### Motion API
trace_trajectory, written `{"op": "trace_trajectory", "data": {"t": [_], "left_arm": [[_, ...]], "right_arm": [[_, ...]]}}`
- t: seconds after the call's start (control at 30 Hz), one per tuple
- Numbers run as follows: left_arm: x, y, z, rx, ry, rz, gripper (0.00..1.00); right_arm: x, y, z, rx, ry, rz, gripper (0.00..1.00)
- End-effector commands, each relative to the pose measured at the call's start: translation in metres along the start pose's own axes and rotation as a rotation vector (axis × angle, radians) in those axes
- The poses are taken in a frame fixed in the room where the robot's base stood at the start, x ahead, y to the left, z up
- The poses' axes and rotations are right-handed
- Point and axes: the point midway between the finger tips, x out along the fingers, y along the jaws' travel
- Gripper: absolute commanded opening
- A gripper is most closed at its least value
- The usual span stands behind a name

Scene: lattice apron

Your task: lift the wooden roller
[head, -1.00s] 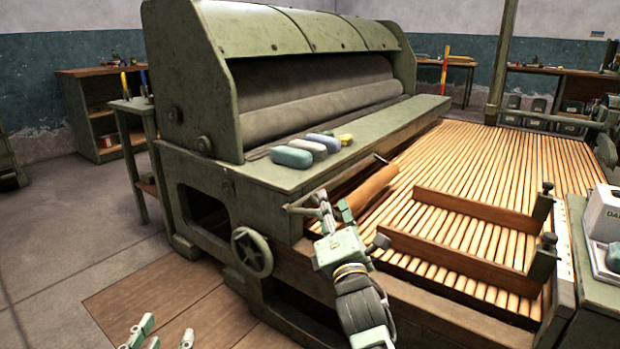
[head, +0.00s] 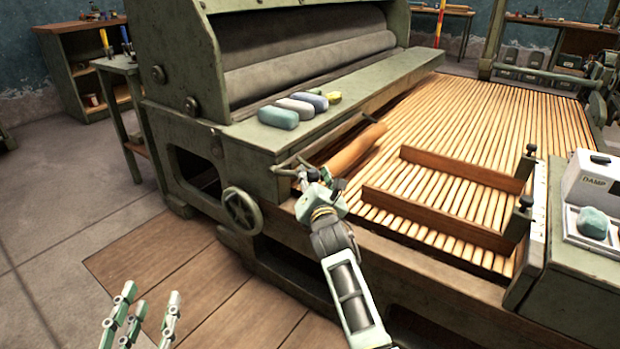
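The wooden roller (head: 354,149) lies slantwise at the near left edge of the slatted bed, beside the green ledge. A thin metal handle sticks out at its far end, and another shows at its near end. My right gripper (head: 318,178) is at the near end, by the metal handle. Its fingers overlap the handle in the view, and I cannot tell whether they are closed on it. My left gripper (head: 140,318) is open and empty, low at the bottom left over the floor, well away from the roller.
Several coloured blocks (head: 300,106) lie on the green ledge (head: 375,80). Wooden rails (head: 440,215) stand on the slatted bed (head: 470,120) to the right. A handwheel (head: 242,211) juts from the machine's front. A white box (head: 592,178) stands at far right.

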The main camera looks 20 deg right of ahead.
Motion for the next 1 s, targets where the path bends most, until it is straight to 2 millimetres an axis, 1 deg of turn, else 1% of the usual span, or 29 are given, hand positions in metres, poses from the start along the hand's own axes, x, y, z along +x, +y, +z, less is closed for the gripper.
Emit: {"op": "trace_trajectory", "data": {"t": [0.1,0.23,0.33,0.57,0.67,1.0], "left_arm": [[0.001,0.002,-0.015,-0.002,0.081,0.004,0.40],[0.000,0.003,-0.026,-0.003,0.132,0.007,0.40],[0.000,0.004,-0.030,-0.004,0.150,0.008,0.40],[0.000,0.004,-0.031,-0.004,0.153,0.008,0.40],[0.000,0.004,-0.031,-0.004,0.153,0.008,0.40],[0.000,0.004,-0.030,-0.003,0.151,0.007,0.40]], "right_arm": [[0.009,0.000,-0.001,0.002,0.000,0.001,0.36],[0.015,0.000,0.000,0.002,0.000,0.001,0.36],[0.017,0.000,0.000,0.002,0.001,0.000,0.36],[0.017,0.000,0.000,0.002,0.001,0.000,0.36],[0.017,0.001,0.000,0.002,0.001,0.001,0.29],[0.017,0.002,0.000,0.002,0.000,0.004,0.00]]}}
